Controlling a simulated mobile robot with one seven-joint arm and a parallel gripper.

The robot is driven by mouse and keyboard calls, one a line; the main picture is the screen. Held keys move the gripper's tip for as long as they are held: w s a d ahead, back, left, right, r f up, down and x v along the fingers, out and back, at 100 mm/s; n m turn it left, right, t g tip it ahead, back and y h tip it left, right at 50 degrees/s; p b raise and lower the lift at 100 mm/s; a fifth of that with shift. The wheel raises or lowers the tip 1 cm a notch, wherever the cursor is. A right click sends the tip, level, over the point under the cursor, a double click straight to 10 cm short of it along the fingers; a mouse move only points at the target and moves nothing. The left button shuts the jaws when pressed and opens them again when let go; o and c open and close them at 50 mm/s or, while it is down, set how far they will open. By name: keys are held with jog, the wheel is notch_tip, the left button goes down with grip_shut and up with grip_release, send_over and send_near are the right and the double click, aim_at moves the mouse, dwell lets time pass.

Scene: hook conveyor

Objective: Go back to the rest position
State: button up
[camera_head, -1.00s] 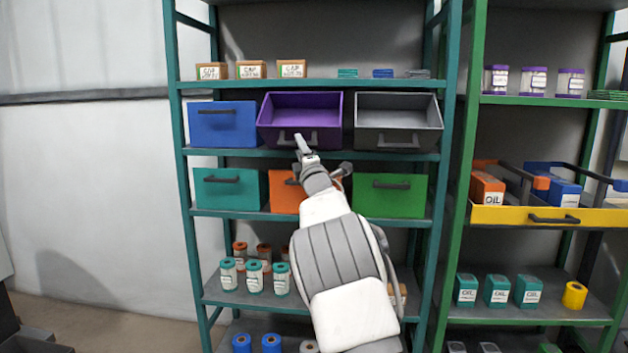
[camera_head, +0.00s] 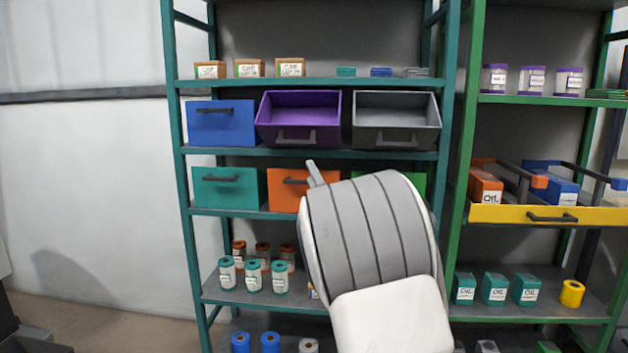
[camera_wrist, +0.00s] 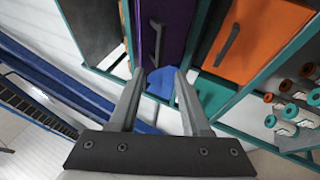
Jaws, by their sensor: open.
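My gripper (camera_wrist: 156,95) is open in the wrist view, its two grey fingers apart with nothing between them. Beyond the fingers, the shelf drawers appear turned on their side, with a purple drawer (camera_wrist: 163,35) and an orange drawer (camera_wrist: 258,40). In the head view my arm stands in front of the teal shelf and hides most of the gripper; a thin grey part of it shows beside the orange drawer (camera_head: 287,190). The purple drawer (camera_head: 298,118) is pulled out and looks empty.
A grey drawer (camera_head: 396,120) is also pulled out. Blue (camera_head: 221,124) and teal (camera_head: 228,188) drawers are shut. Several cans (camera_head: 253,277) stand below. A yellow tray (camera_head: 520,214) juts out at right. The floor (camera_head: 110,325) at left is mostly clear.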

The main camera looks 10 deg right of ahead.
jog(key=shift+s+f, duration=0.2)
jog(key=shift+s, duration=0.25)
jog(key=s+d+f+m+g+h, duration=0.1)
jog(key=s+d+m+g+h, duration=0.15)
jog(key=s+m, duration=0.35)
jog(key=s+d+f+m+g+h, duration=0.1)
jog(key=s+d+f+m+g, duration=0.1)
jog(key=s+m+g, duration=0.3)
jog(key=s+a+f+m+g, duration=0.2)
jog(key=s+f+m+g, duration=0.15)
jog(key=s, duration=0.75)
jog(key=s+a+f+m+g+y, duration=0.1)
jog(key=s+a+f+m+g, duration=0.3)
jog(key=s, duration=0.8)
jog(key=s+f+m+g, duration=0.1)
jog(key=s+f+m, duration=0.3)
jog(key=s, duration=0.7)
notch_tip(320, 180, up, 24)
jog(key=n+p, duration=0.1)
jog(key=p, duration=2.2)
jog(key=shift+w+d+f+p, duration=0.15)
jog(key=shift+w+f+p, duration=0.1)
jog(key=shift+p, duration=0.15)
